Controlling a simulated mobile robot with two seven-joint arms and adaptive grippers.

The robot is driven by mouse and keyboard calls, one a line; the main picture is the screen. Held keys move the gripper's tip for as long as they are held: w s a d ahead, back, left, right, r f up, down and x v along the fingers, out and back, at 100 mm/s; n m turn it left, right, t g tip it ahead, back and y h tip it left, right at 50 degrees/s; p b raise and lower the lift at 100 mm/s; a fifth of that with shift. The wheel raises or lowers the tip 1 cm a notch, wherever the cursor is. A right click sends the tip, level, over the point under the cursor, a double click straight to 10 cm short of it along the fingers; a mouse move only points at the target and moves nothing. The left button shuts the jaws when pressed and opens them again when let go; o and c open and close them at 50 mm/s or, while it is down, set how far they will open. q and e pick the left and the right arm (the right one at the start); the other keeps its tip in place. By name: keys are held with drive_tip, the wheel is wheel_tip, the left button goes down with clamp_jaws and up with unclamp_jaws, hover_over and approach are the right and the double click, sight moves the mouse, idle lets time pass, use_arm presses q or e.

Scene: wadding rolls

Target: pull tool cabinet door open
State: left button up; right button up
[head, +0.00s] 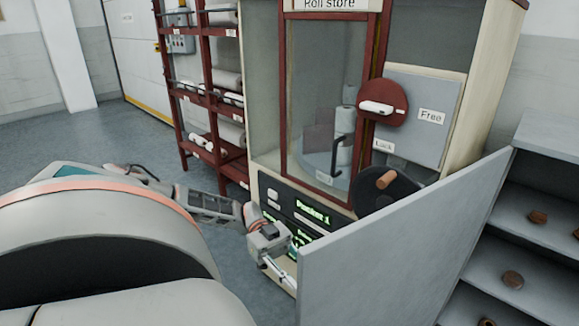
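The tool cabinet's grey door (400,245) stands swung well out in the foreground. Its hinge side is at the right, beside the open shelves of the tool cabinet (555,205). My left gripper (284,268) is at the door's free left edge, with its fingertips close to or behind that edge. The door panel partly hides the fingers, so I cannot tell whether they touch or grip it. No handle shows on the visible face of the door. My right gripper is not in view.
The roll store (262,100) with a glass door and black handle (341,155) stands behind the grey door. A black crank wheel (388,190) juts out close behind it. A red rack (185,110) holds rolls at the back left. The floor (100,140) at left is clear.

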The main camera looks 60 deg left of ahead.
use_arm(q)
drive_tip(key=a, duration=0.8)
drive_tip(key=shift+s, duration=0.25)
